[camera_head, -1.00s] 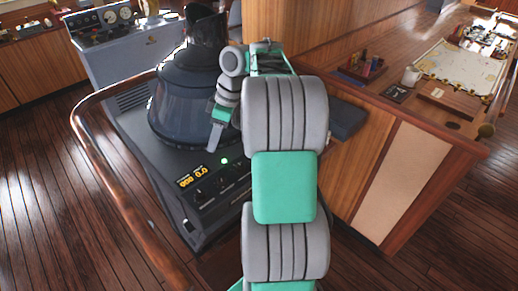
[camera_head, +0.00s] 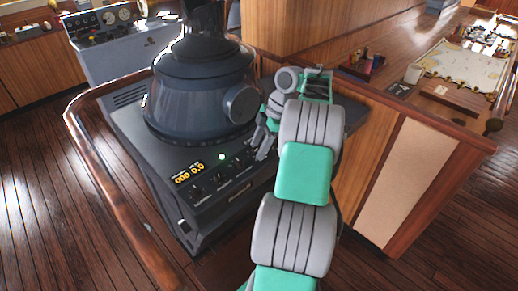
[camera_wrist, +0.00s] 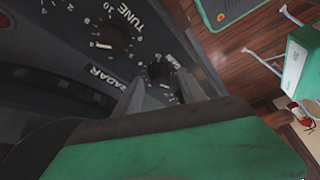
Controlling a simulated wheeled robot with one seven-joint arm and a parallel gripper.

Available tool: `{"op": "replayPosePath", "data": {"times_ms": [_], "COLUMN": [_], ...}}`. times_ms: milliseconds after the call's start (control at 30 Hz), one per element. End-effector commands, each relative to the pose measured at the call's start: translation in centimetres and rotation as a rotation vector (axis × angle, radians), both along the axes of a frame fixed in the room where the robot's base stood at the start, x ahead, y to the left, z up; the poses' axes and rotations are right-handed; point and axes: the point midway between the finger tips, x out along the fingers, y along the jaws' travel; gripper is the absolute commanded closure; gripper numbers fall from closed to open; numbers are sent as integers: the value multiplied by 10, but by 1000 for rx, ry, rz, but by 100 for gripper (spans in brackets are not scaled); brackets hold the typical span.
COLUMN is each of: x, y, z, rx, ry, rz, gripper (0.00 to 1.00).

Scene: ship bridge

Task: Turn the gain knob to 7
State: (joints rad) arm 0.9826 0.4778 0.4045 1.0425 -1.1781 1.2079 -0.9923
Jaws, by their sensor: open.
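The gain knob (camera_wrist: 160,73) is a small dark dial on the radar console's panel, with a partly visible label and white scale marks in the wrist view. My gripper (camera_wrist: 159,86) is open, with one finger on each side of the knob in that view. I cannot tell whether either finger touches it. The knob's pointer and set number cannot be read. In the head view my gripper (camera_head: 262,155) hangs at the right end of the panel's knob row and hides part of it.
The tune knob (camera_wrist: 110,40) sits beside the gain knob. The large dark radar hood (camera_head: 200,100) rises behind. A wooden handrail (camera_head: 105,170) curves around the left side.

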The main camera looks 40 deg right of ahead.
Motion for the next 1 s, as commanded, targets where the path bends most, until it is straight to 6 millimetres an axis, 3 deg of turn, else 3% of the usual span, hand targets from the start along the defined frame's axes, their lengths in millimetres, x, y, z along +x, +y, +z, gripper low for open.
{"op": "replayPosePath", "data": {"times_ms": [100,667,1000], "x": [0,0,0], "y": [0,0,0], "z": [1,1,1], "rx": [0,0,0], "ry": [0,0,0], "rz": [0,0,-4], "gripper": [53,99,100]}}
